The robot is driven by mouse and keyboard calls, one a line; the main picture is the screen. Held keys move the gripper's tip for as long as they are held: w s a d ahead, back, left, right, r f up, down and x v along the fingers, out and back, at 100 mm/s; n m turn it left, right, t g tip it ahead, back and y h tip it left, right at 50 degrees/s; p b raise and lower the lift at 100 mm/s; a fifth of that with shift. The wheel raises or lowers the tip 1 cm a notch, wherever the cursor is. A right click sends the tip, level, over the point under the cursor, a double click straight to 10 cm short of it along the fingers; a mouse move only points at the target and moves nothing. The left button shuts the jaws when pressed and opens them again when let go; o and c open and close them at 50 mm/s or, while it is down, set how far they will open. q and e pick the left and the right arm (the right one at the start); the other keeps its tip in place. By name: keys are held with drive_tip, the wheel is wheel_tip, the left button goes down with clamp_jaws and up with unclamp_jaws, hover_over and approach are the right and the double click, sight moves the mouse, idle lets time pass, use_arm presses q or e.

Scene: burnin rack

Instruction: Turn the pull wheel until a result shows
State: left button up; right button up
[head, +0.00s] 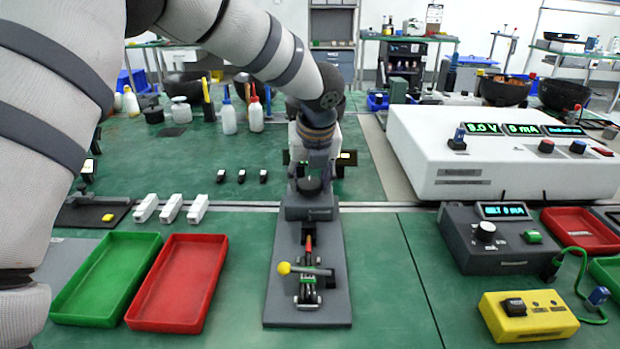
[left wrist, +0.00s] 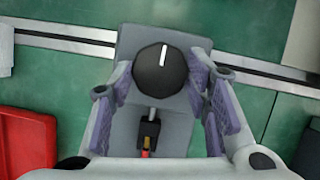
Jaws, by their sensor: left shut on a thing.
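The pull wheel is a round black knob with a white mark, seen from above in the left wrist view (left wrist: 160,72). The white mark points almost straight up in the wrist view. A clamp with a yellow ball handle (head: 284,268) stands on the near part of the fixture. My right gripper is not in view.
A green tray (head: 75,312) and a red tray (head: 135,312) lie left of the fixture. A white power unit (head: 510,150) reads 9.0 V and 0 mA. A grey meter box (head: 480,262) and a yellow box (head: 545,325) stand right. The green mat between is clear.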

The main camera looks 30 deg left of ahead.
use_arm(q)
drive_tip(key=shift+r, duration=0.1)
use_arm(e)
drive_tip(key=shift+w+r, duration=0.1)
